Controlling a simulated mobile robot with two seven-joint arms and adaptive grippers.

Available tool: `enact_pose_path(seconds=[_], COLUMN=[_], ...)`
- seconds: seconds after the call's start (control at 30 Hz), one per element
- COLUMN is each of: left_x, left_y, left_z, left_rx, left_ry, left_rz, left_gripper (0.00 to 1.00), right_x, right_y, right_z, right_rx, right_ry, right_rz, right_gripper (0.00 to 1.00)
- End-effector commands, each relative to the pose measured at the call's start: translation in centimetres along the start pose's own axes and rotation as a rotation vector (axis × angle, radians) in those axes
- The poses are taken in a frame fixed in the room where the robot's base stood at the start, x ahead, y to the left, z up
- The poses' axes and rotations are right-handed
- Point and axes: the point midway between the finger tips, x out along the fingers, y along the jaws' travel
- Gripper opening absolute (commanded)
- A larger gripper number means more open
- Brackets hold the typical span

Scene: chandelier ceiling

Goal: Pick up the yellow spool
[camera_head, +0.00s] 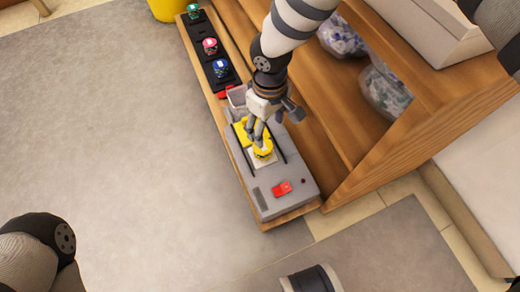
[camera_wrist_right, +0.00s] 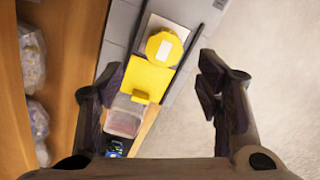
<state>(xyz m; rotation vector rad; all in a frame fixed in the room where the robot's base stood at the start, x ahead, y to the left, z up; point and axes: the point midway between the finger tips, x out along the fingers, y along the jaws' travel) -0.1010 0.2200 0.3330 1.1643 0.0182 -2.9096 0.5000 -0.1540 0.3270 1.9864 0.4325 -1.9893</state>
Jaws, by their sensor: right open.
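The yellow spool (camera_head: 263,153) sits on a pale square plate on the grey machine (camera_head: 258,194). In the right wrist view the yellow spool (camera_wrist_right: 165,47) is round with a white label on top. My right gripper (camera_head: 258,137) hangs over the machine at the spool and hides part of it. In the right wrist view my right gripper (camera_wrist_right: 160,78) is open, its fingers wide apart. The spool shows beyond the fingertips, with nothing held between them. My left gripper is out of view.
A yellow block (camera_wrist_right: 147,79) lies beside the spool, with a clear bin (camera_wrist_right: 124,116) beyond it. A black tray (camera_head: 203,50) holds pink, blue and green spools. Wooden shelving (camera_head: 345,165) with wrapped bundles (camera_head: 386,92) stands close on the right. Open floor lies left.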

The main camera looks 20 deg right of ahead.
Motion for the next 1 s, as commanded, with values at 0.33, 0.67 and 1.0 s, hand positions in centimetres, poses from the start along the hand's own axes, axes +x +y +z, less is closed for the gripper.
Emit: enact_pose_path(seconds=[0.33, 0.67, 1.0], left_x=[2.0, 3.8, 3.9], left_y=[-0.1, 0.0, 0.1], left_z=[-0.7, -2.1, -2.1], left_rx=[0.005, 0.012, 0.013], left_ry=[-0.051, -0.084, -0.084], left_rz=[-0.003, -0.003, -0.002], left_gripper=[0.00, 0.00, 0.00], right_x=[6.0, 11.3, 11.9], right_y=[0.0, -0.5, -0.5], right_z=[-0.1, -0.8, -0.8], right_rx=[-0.002, -0.002, -0.002], right_ry=[-0.004, -0.003, 0.003], right_rz=[0.001, 0.001, 0.003], right_gripper=[0.59, 0.59, 0.44])
